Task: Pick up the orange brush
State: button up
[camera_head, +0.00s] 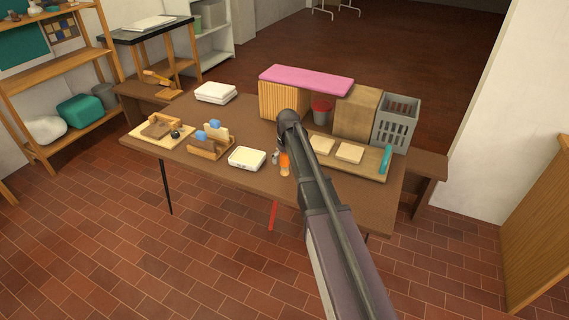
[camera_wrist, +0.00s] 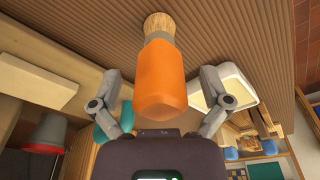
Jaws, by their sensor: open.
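The orange brush (camera_head: 284,163) is on the brown table (camera_head: 230,177), near its front edge and just left of my arm in the head view. In the wrist view the orange brush (camera_wrist: 161,78) has a thick orange handle and pale tan bristles. Its handle end lies between the two open fingers of my gripper (camera_wrist: 160,105), with a visible gap on each side. The gripper is empty. In the head view my arm reaches over the table and one grey finger (camera_head: 276,155) shows beside the brush; the rest of the gripper is mostly hidden.
A white box (camera_head: 247,158) lies left of the brush. A wooden board with pale blocks (camera_head: 349,153) and a teal item (camera_head: 386,159) are on the right.

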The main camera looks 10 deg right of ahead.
jog(key=c, duration=1.2)
jog(key=shift+c, duration=0.2)
notch_tip(320, 180, up, 3)
jog(key=p, duration=0.3)
jog(key=shift+r, duration=0.15)
jog(key=s+d+r+p, duration=0.1)
jog(key=s+d+p, duration=0.1)
jog(key=s, duration=1.4)
jog(key=shift+d+r, duration=0.25)
jog(key=shift+r, duration=0.1)
